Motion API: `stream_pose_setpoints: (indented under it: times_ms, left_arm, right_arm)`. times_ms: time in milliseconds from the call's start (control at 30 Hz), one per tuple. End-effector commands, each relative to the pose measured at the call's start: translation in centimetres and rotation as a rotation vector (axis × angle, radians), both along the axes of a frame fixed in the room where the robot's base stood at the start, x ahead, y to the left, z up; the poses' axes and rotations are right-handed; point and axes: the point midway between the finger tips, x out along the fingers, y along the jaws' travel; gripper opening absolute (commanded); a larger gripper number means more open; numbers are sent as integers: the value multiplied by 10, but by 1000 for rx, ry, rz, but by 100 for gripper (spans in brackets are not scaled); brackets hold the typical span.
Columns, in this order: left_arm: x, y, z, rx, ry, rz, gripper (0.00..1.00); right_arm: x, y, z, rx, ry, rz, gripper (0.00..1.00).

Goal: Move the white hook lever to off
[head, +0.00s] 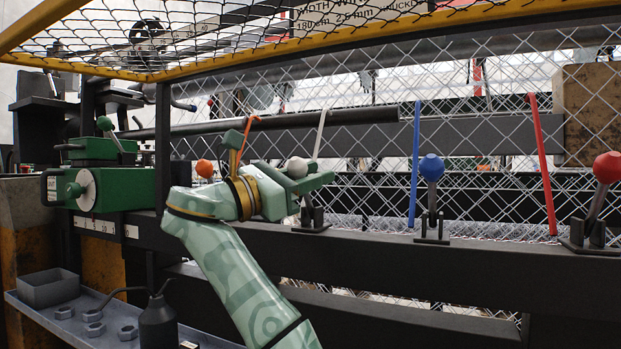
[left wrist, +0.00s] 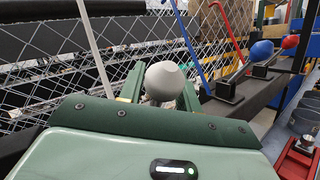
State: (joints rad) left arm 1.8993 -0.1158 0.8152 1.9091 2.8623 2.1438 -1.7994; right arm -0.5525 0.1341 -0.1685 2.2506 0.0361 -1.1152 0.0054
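The white hook lever has a pale round knob (head: 298,167) on a dark bracket (head: 311,217) on the machine's front beam. Its stalk is mostly hidden by my gripper. A slim white hook bar (head: 320,135) rises behind it against the mesh. My left gripper (head: 300,183) is at the knob. In the left wrist view the knob (left wrist: 165,80) sits between the two spread fingers (left wrist: 162,95), one on each side. The fingers look open; firm contact with the knob does not show. My right gripper is in neither view.
An orange-knobbed lever (head: 205,169) stands just left of my gripper, a blue one (head: 431,168) and a red one (head: 606,168) to the right. Wire mesh (head: 370,190) is close behind. A yellow-framed guard (head: 250,66) hangs above. A tray (head: 90,326) with nuts is lower left.

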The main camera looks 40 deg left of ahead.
Motion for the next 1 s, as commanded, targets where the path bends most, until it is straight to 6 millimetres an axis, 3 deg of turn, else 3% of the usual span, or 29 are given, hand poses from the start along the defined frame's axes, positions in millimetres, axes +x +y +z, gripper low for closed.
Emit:
stream_pose_setpoints:
  times_ms: [300,433,800,1000]
  left_arm:
    - [0,1,-1,-2,3,2,42]
    - [-11,5,-2,-3,2,4,42]
    - [-98,33,-24,-1,-1,8,42]
    - [-134,44,-38,-1,2,5,42]
  right_arm:
    - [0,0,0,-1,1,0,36]
    - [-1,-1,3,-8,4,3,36]
    - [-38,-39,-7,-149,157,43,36]
    - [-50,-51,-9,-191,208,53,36]
